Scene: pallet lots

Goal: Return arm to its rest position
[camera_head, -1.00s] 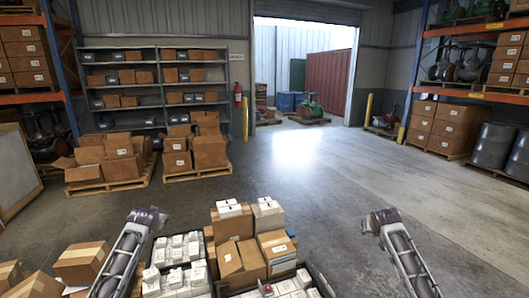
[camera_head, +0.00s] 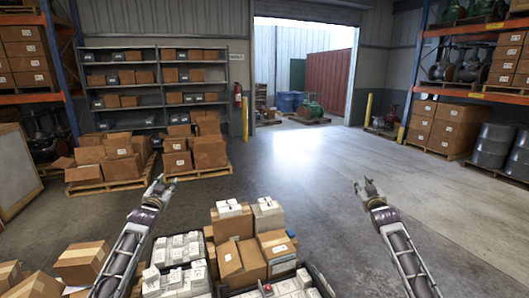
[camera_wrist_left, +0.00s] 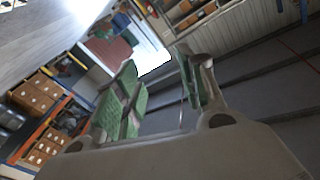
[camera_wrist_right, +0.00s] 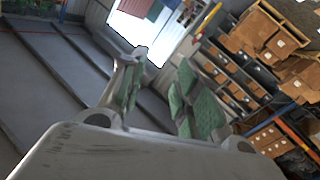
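My left gripper (camera_head: 158,186) is raised at the left of the head view, above and left of the boxes in front of me. In the left wrist view its green-padded fingers (camera_wrist_left: 160,97) stand apart with nothing between them. My right gripper (camera_head: 367,186) is raised at the right of the head view, over bare floor. In the right wrist view its green-padded fingers (camera_wrist_right: 156,100) also stand apart and hold nothing. Both forearms point forward and upward and touch no box that I can see.
Cartons (camera_head: 232,224) and bins of white boxes (camera_head: 178,250) stand close in front of me. More cartons (camera_head: 80,262) lie at the lower left. Loaded pallets (camera_head: 108,187) stand before a grey shelf (camera_head: 163,56). The floor (camera_head: 320,190) ahead and right is clear.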

